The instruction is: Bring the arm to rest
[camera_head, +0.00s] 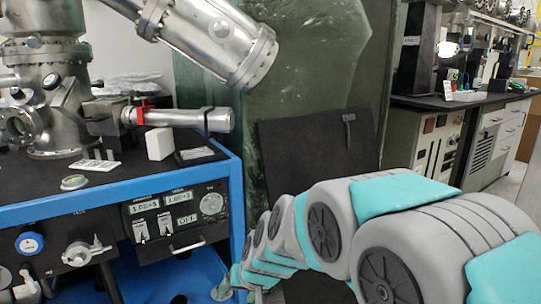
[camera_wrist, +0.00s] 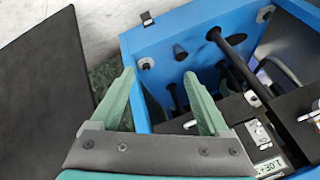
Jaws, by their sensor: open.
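My arm (camera_head: 330,235), grey with teal bands, crosses the lower right of the head view and runs down to the left toward the front of a blue-framed bench. In the wrist view my gripper (camera_wrist: 158,74) has two green fingers spread apart with nothing between them. It is close to the blue frame (camera_wrist: 185,45) of the bench, and the right finger overlaps the frame in the picture. I cannot tell whether it touches. In the head view the gripper itself is hard to make out behind the arm's far links.
The blue-edged bench (camera_head: 225,165) carries steel vacuum chamber parts (camera_head: 60,90), a white block (camera_head: 159,143) and a control panel (camera_head: 178,215). A dark panel (camera_head: 315,155) stands behind the arm. Another bench with drawers (camera_head: 500,140) is at the right. Pale floor (camera_wrist: 100,25) shows in the wrist view.

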